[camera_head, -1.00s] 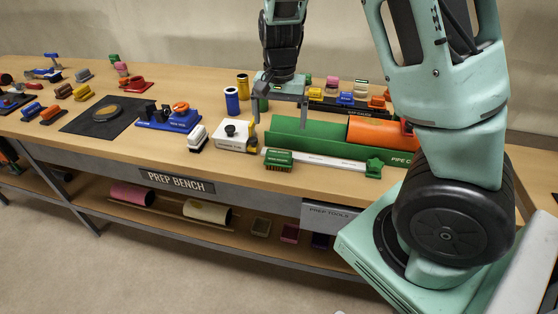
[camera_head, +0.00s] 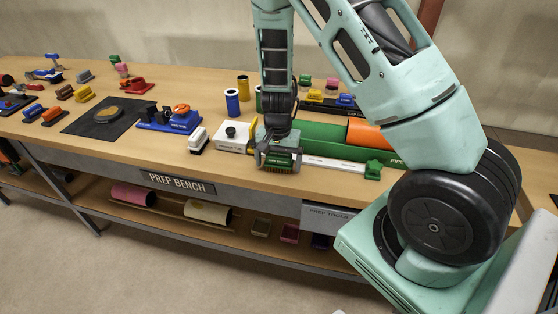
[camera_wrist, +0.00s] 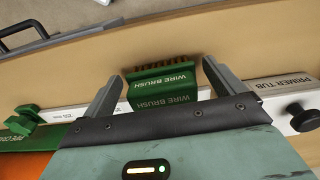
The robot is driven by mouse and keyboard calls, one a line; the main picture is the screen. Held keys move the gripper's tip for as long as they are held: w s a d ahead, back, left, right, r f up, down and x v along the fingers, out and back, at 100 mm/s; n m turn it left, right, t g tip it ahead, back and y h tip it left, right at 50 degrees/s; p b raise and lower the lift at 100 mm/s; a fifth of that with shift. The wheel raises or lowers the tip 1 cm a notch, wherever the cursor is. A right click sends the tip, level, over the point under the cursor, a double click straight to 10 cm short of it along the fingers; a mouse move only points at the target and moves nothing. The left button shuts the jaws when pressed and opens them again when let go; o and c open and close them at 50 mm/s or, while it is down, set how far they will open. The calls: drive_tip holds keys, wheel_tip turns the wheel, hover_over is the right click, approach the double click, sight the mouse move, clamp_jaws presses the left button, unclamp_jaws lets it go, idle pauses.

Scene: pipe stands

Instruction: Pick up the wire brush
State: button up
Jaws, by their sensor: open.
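The wire brush (camera_wrist: 162,88) is a green block with white "WIRE BRUSH" lettering and brown bristles. In the wrist view it sits between the two fingers of my gripper (camera_wrist: 160,88), which is open, with a finger on either side and a gap at the left finger. In the head view the gripper (camera_head: 278,158) is down over the brush (camera_head: 281,168) near the bench's front edge, and partly hides it. I cannot tell whether the right finger touches the brush.
The white primer tub (camera_head: 233,137) stands just left of the gripper. A white rule (camera_head: 335,163) and green clamp (camera_head: 373,170) lie to the right. Behind them is a green pipe cradle (camera_head: 325,138) with an orange pipe (camera_head: 368,135). A white-topped brush-like block (camera_head: 198,140) stands further left.

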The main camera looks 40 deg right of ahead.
drive_tip(key=shift+f, duration=0.45)
drive_tip(key=shift+c, duration=0.3)
drive_tip(key=c, duration=0.9)
